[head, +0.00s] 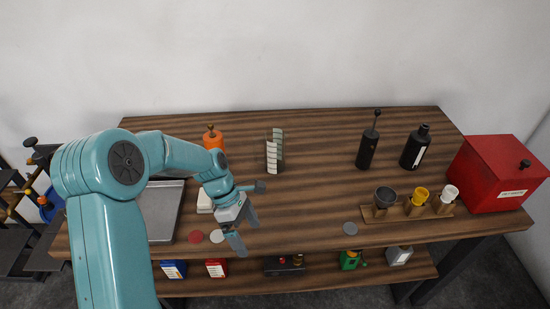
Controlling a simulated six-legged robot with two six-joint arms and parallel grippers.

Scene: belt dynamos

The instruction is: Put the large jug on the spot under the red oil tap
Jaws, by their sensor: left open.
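My left gripper (245,230) is open and empty above the front left of the wooden bench, with its fingers pointing down and right. A red disc (195,237) and a pale disc (217,236) lie flat on the bench just left of its fingers. A grey disc (350,228) lies farther right near the front edge. I cannot tell which thing is the large jug, and no red oil tap can be made out. An orange can (213,138) stands at the back left, partly behind my arm. My right gripper is not in view.
Two black bottles (368,146) (415,148) stand at the back right. A wooden rack (400,213) holds grey, yellow and white cups beside a red box (497,172). A metal tray (163,215) lies left. Small containers sit on the lower shelf (325,277). The bench middle (310,195) is clear.

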